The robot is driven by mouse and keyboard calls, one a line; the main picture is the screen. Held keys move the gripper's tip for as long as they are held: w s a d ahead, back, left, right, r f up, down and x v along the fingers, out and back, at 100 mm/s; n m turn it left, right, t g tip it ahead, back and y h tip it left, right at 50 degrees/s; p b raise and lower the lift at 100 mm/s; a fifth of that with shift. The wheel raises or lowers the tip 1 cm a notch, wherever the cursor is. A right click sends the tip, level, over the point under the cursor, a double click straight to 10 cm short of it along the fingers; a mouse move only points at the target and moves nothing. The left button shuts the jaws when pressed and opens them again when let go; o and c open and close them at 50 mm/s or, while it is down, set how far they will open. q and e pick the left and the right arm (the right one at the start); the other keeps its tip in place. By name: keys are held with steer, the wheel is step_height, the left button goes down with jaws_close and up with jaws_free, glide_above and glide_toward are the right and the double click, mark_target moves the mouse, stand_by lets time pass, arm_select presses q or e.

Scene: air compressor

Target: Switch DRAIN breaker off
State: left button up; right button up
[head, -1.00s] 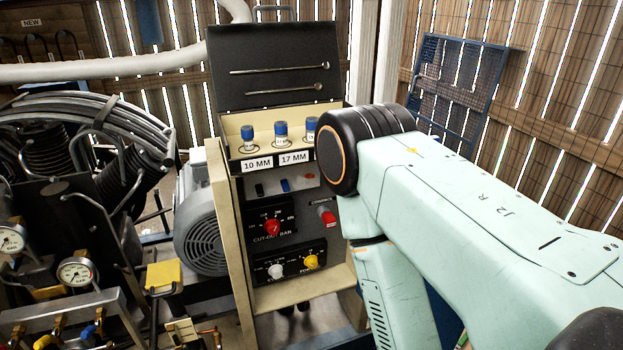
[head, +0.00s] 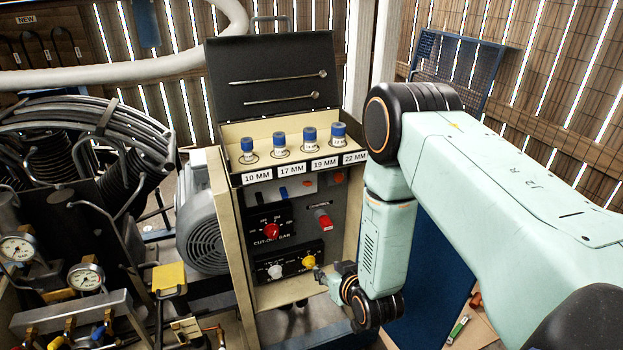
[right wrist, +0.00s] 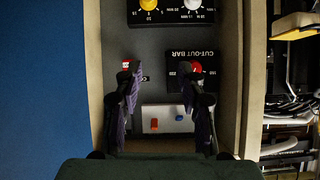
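The grey control panel (head: 290,205) stands inside the tan cabinet. On a light plate in its upper part are a blue toggle (head: 283,192) and an orange-red toggle (head: 308,183); no DRAIN label is readable. In the right wrist view, upside down, the orange toggle (right wrist: 154,123) and blue toggle (right wrist: 179,117) show between the fingers. My right gripper (right wrist: 161,80) is open and empty, its fingers spread in front of the panel. In the head view my right gripper (head: 321,274) shows small near the panel's lower right. My left gripper is not in view.
A red cut-out knob (head: 271,231), a red switch (head: 322,219), a white knob (head: 275,271) and a yellow knob (head: 309,262) crowd the panel. Blue-capped sockets (head: 310,137) stand on the shelf above. The cabinet's side walls bound the panel closely.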

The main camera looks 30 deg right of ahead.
mark_target(309, 185)
steer(key=w+d+r+t+h, duration=0.1)
steer(key=w+d+r+t, duration=0.2)
steer(key=w+r+t, duration=0.55)
steer(key=shift+w+d+r+g+b, duration=0.15)
steer(key=shift+w+r+g, duration=0.35)
steer(key=shift+w, duration=0.85)
steer(key=shift+w+d+r+g+b, duration=0.1)
steer(key=shift+w+r+g, duration=0.1)
steer(key=shift+w+r, duration=0.9)
steer(key=shift+w+d+r+g+b, duration=0.15)
steer(key=shift+w+r+g, duration=0.15)
steer(key=shift+w, duration=1.35)
steer(key=shift+c, duration=0.5)
jaws_close()
